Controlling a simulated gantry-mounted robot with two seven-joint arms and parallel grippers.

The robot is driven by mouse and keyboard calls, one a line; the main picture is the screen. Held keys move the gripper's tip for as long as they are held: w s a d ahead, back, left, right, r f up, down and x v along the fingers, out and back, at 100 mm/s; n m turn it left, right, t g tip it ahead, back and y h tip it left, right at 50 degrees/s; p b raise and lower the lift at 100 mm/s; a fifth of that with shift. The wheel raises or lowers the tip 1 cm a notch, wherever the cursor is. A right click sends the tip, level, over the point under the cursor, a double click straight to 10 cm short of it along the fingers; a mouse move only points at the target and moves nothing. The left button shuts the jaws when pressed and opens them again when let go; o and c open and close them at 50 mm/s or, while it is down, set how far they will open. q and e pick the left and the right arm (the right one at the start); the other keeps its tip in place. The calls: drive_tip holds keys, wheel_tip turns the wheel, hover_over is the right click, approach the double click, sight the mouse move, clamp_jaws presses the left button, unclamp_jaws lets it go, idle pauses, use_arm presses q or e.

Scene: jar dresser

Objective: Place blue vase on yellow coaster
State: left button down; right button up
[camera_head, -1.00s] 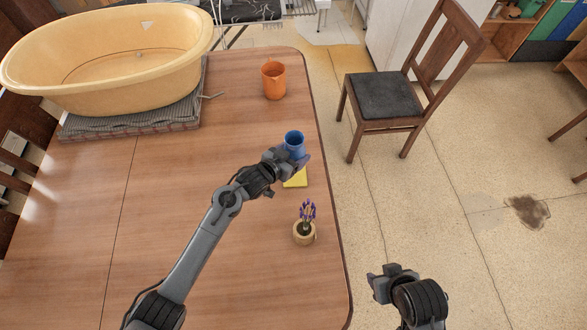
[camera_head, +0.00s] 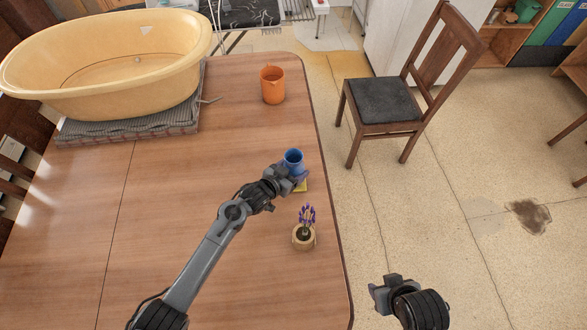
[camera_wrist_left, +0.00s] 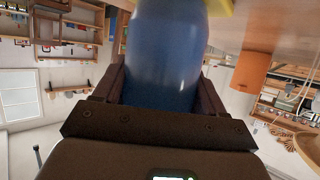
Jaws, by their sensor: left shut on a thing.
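The blue vase (camera_head: 292,158) is upright between the fingers of my left gripper (camera_head: 290,173), near the table's right side. In the left wrist view the vase (camera_wrist_left: 165,55) fills the space between the two dark fingers (camera_wrist_left: 163,88), which are shut on it. The yellow coaster (camera_head: 301,187) lies on the table directly under the vase and gripper, mostly hidden by them. A strip of the coaster also shows beside the vase's base in the left wrist view (camera_wrist_left: 218,7). Whether the vase touches the coaster I cannot tell. My right gripper (camera_head: 384,287) is off the table's right edge, seemingly empty.
A potted purple plant (camera_head: 304,235) stands just in front of the coaster. A large yellow tub (camera_head: 110,95) rests on a folded grey cloth (camera_head: 130,127) at back left. The table (camera_head: 170,200) is clear at its middle.

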use_arm(q)
drive_tip(key=shift+c, duration=0.4)
unclamp_jaws()
drive_tip(key=shift+f, duration=0.15)
drive_tip(key=shift+r, duration=0.2)
drive_tip(key=shift+s+a, duration=0.1)
drive_tip(key=shift+s, duration=0.05)
drive_tip(key=p+v, duration=0.3)
drive_tip(key=v, duration=0.8)
drive_tip(key=shift+s+a+r, duration=0.15)
drive_tip(key=shift+s+a, duration=0.05)
drive_tip(key=shift+a, duration=0.05)
